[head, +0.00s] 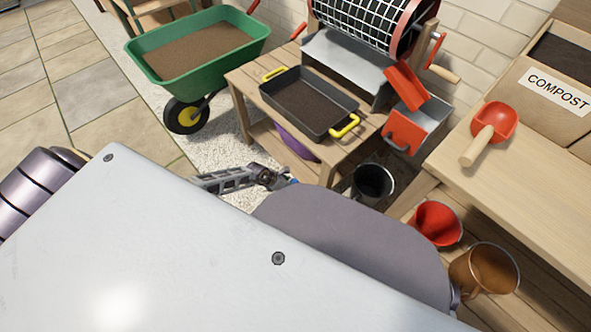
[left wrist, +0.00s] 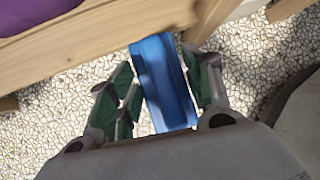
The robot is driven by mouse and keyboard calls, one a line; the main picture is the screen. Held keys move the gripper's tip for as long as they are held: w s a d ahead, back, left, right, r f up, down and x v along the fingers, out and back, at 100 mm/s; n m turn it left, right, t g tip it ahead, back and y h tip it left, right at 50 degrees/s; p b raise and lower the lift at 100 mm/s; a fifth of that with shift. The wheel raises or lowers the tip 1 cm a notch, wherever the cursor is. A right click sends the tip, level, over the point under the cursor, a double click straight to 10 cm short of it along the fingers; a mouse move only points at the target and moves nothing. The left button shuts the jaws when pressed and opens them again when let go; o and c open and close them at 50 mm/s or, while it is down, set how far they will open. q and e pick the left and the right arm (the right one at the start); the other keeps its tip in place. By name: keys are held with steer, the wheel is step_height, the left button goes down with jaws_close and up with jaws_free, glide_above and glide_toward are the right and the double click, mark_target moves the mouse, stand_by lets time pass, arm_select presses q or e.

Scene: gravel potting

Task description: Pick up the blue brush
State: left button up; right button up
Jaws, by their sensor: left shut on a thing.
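My left gripper (head: 272,180) shows in the head view just past the edge of my pale body panel, in front of the wooden table's left leg. Only part of it shows, with a small bit of blue at its tip. In the left wrist view the fingers of my left gripper (left wrist: 160,95) are closed on the blue brush (left wrist: 165,85), one finger on each side. The brush is a blue, elongated piece, held above pebbled ground; its bristles cannot be made out. My right gripper is not in view.
A wooden table (head: 243,92) holds a black tray (head: 322,122) with yellow handles. A green wheelbarrow (head: 150,80) stands at the back left. A dark bucket (head: 372,183), red bucket (head: 437,224) and copper pot (head: 484,270) stand to the right. A red scoop (head: 495,122) lies on the bench.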

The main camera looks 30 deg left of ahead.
arm_select(q)
steer(key=shift+s+a, duration=0.15)
steer(key=shift+s, duration=0.1)
stand_by(0.3)
steer(key=o, duration=0.4)
steer(key=shift+c, duration=1.1)
steer(key=shift+s, duration=0.1)
